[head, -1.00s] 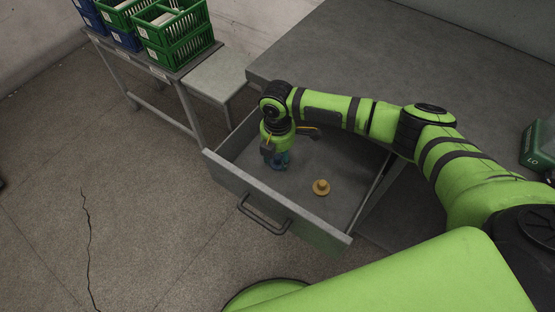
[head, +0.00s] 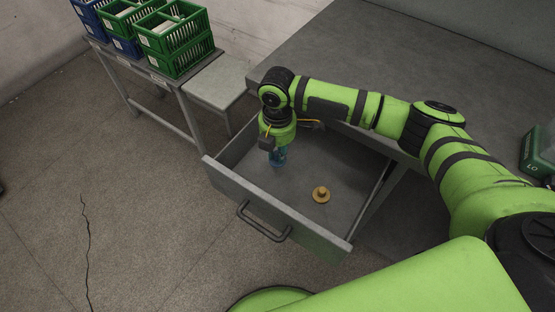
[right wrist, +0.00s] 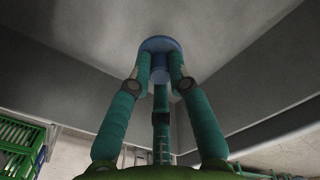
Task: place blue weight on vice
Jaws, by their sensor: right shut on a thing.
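The blue weight (right wrist: 160,44) is between the fingertips of my right gripper (right wrist: 160,66) in the right wrist view, with its round blue base showing past the fingers. In the head view my right gripper (head: 278,152) points down inside the open drawer, shut on the blue weight (head: 278,160), near the drawer's left side. Most of the weight is hidden by the fingers. I cannot tell whether it touches the drawer floor. No vice is seen in these frames. My left gripper is not in view.
A brass-coloured weight (head: 321,194) stands in the open drawer (head: 262,208), right of my gripper. The drawer walls surround the gripper. The grey tabletop (head: 390,55) behind is mostly clear. Green crates (head: 175,40) stand on a side table; a green box (head: 540,148) is at far right.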

